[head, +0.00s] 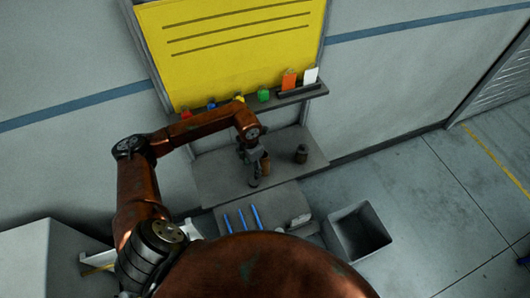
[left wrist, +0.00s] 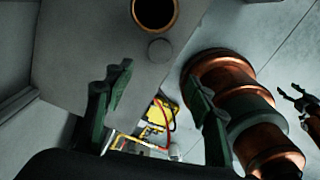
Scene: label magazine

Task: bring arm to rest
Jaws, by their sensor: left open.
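My left arm reaches in from the left in the head view. Its gripper (head: 258,172) hangs over the grey work surface (head: 215,177), left of a small dark jar (head: 301,154). In the left wrist view the two green-black fingers of my left gripper (left wrist: 157,108) stand wide apart with nothing held between them. An open-topped round container (left wrist: 155,10) shows ahead of the fingers at the top edge. My right gripper (left wrist: 298,103) shows small at the right edge of the left wrist view, too small to judge its jaws.
A yellow board (head: 240,45) hangs above a narrow ledge (head: 300,94) with several coloured pieces. Several blue sticks (head: 241,218) lie on a lower grey surface. An open grey bin (head: 358,232) stands on the floor to the right.

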